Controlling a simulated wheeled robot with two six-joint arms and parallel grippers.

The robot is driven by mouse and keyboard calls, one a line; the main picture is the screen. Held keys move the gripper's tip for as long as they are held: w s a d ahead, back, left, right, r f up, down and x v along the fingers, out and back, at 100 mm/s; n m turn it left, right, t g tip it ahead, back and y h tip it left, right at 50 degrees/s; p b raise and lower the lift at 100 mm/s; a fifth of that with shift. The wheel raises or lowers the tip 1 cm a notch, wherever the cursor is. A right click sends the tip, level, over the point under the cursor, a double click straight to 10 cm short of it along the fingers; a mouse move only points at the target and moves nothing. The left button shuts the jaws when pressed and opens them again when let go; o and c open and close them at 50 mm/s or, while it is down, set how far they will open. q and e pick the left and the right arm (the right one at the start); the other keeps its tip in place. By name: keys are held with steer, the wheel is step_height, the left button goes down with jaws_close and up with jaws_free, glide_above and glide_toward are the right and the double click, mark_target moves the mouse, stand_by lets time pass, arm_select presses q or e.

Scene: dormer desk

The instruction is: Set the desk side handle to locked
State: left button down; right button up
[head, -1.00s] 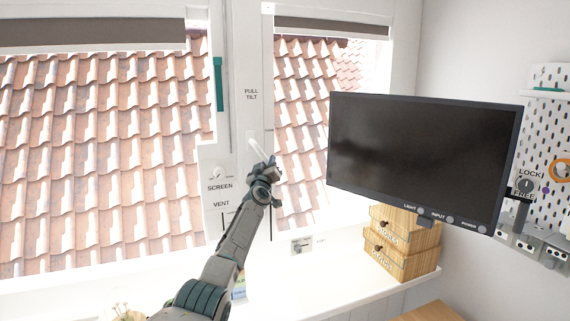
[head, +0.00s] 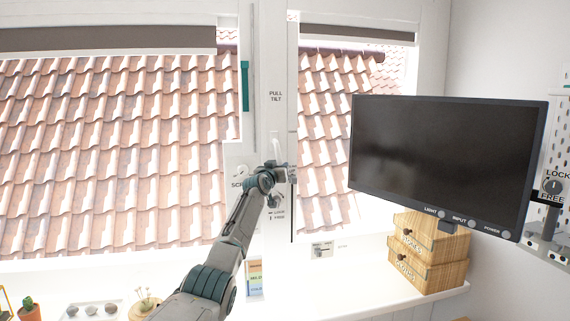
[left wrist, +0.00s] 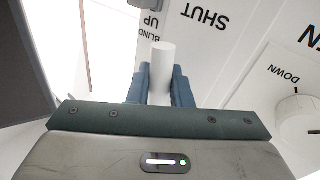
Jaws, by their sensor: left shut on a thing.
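A white handle (head: 277,146) stands on the white window post, below the words PULL TILT. My left gripper (head: 281,172) is at the handle's lower part in the head view. In the left wrist view, the jaws (left wrist: 160,88) are shut around a white round bar (left wrist: 161,62), its end sticking out beyond the fingertips. Below the gripper, the post carries a small dark knob (head: 273,201) with the words LOCK and FREE. The handle's base is hidden by the gripper. My right gripper is out of view.
The monitor (head: 445,150) stands close to the right of the gripper. Another LOCK/FREE knob (head: 553,186) is at the far right. Wooden drawers (head: 428,262), a cactus (head: 28,308) and small items stand on the white sill. A white dial (left wrist: 300,105) marked DOWN shows in the wrist view.

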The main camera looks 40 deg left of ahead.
arm_select(q)
steer(key=shift+s+a+m+g, duration=0.3)
steer(key=shift+s+a+m, duration=0.2)
steer(key=shift+m, duration=0.3)
steer(key=c, duration=1.4)
jaws_free()
steer(key=shift+s, duration=0.1)
steer(key=shift+o, duration=0.2)
steer(key=b+v, duration=0.4)
steer(key=v, duration=0.6)
steer(key=shift+s, duration=0.4)
